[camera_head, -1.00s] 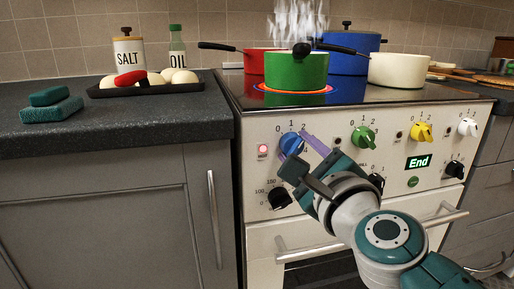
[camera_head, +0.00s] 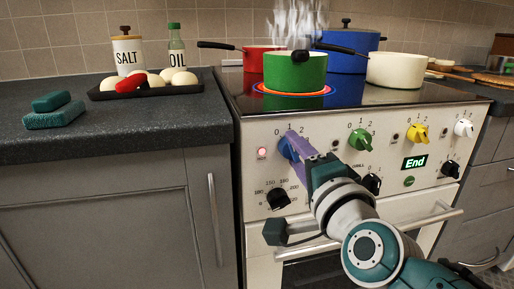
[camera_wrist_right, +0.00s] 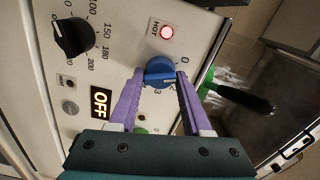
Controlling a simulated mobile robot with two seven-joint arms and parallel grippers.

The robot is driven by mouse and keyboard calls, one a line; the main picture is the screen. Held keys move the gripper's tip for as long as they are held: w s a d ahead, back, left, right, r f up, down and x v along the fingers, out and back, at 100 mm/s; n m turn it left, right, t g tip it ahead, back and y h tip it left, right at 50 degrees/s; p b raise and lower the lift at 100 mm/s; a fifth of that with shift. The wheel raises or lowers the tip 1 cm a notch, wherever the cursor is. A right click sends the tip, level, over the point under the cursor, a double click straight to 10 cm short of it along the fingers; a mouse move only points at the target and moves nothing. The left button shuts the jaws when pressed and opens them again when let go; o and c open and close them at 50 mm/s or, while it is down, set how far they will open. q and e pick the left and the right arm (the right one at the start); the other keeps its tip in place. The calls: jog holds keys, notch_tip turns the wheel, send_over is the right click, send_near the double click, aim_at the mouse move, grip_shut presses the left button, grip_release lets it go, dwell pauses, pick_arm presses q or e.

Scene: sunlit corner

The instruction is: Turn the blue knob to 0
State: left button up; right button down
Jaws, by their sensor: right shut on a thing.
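My right gripper (camera_head: 294,144) is shut on the knob, one finger on each side. The fingers hide part of the knob and its scale in the head view, so its exact setting is unclear. My left gripper is not in view.
A lit red HOT light (camera_head: 262,153) is left of the knob. A black knob (camera_head: 278,198) sits below it and the green knob (camera_head: 360,139) to its right. A steaming green pot (camera_head: 295,72) stands on a glowing burner above. The oven handle (camera_head: 300,249) runs below.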

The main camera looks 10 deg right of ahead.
jog(key=shift+n+p, duration=0.45)
jog(key=shift+n, duration=1.45)
jog(key=shift+c, duration=1.8)
grip_release()
jog(key=shift+s+r, duration=0.1)
jog(key=shift+s, duration=0.15)
jog(key=s+p, duration=0.3)
jog(key=s, duration=0.6)
jog(key=shift+s+d, duration=0.15)
jog(key=shift+s, duration=0.05)
